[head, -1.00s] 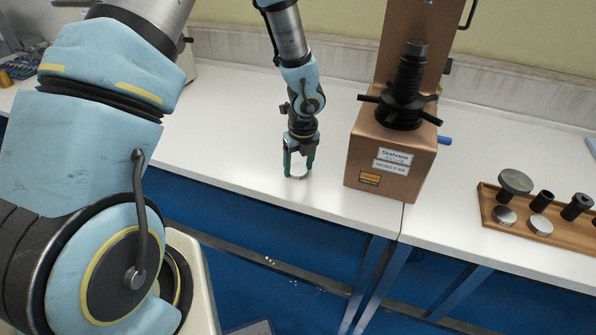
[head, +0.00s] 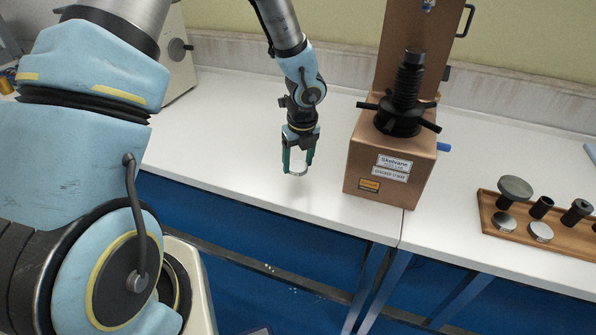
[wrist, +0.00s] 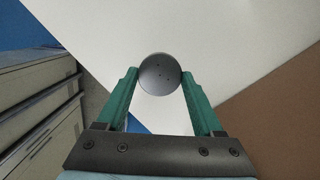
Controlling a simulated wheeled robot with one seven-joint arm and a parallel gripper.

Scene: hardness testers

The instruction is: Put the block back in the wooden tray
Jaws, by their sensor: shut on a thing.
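The block is a round grey metal disc (wrist: 160,74) with several small dents on its face. In the wrist view it sits between the green fingertips of my gripper (wrist: 160,85), which is shut on it. In the head view my gripper (head: 298,170) holds the disc low at the front part of the white bench, left of the brown tester. Whether the disc touches the bench is hard to tell. The wooden tray (head: 518,246) lies on the bench at the far right, with two metal discs, a mushroom-shaped dark piece and dark cylinders in it.
A brown hardness tester (head: 385,165) with a black screw and spoked handwheel stands between my gripper and the tray. A blue rod (head: 443,147) sticks out at its right. A pale machine (head: 178,60) stands at the back left. The white bench (head: 235,130) is clear around my gripper.

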